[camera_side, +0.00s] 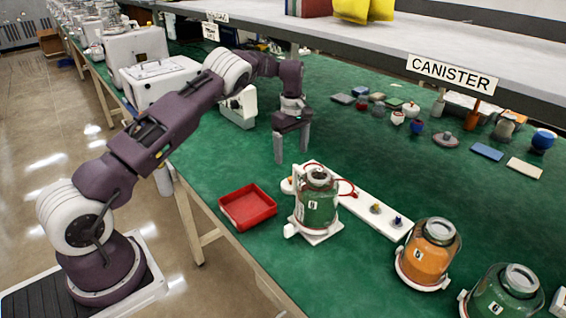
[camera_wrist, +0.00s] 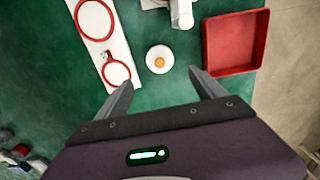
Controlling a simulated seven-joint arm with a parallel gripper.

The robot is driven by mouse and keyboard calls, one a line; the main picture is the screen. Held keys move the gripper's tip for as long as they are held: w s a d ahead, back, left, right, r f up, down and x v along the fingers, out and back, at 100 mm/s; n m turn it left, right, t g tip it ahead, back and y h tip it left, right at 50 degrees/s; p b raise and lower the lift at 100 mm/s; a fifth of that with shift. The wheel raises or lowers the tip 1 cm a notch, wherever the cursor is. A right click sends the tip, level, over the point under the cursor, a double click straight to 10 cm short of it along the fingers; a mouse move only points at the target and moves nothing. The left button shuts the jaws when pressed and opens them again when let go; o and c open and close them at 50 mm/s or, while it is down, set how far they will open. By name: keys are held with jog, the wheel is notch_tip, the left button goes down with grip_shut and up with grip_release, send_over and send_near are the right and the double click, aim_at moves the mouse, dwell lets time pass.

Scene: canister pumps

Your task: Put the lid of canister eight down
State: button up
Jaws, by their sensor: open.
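A small white round lid with an orange knob (camera_wrist: 160,59) lies flat on the green table in the wrist view. It also shows in the side view (camera_side: 288,186), partly hidden by the nearest canister. My gripper (camera_wrist: 162,80) is open and empty, with the lid beyond and between its fingertips in the wrist view. In the side view my gripper (camera_side: 291,156) hangs above the table, behind the lid. The nearest green canister (camera_side: 317,212) stands upright on a white base; its small label is hard to read for certain.
A red tray (camera_side: 249,207) lies left of the canister. A white strip (camera_wrist: 106,42) with red rings (camera_wrist: 116,72) lies beside the lid. An orange canister (camera_side: 428,253) and another green canister (camera_side: 502,293) stand at the right. Several small items lie at the back.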

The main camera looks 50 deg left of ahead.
jog(key=s+d+r+m+t, duration=0.1)
jog(key=s+d+r+m, duration=0.15)
jog(key=r, duration=0.55)
jog(key=s+d+r+m+t, duration=0.1)
jog(key=s+d+r, duration=0.2)
jog(key=r, duration=0.6)
jog(key=s+d+r+m+t+h, duration=0.1)
jog(key=s+d+r+m, duration=0.4)
jog(key=s+d+r, duration=0.45)
jog(key=s+d+f+m+t, duration=0.1)
jog(key=s+m, duration=0.3)
jog(key=s, duration=0.8)
jog(key=s+d+f+m+t+y, duration=0.1)
jog(key=s+d+f+m, duration=0.2)
jog(key=s, duration=0.9)
jog(key=shift+s+d+m+t, duration=0.2)
jog(key=shift+d+m+t, duration=0.1)
jog(key=shift+m, duration=0.95)
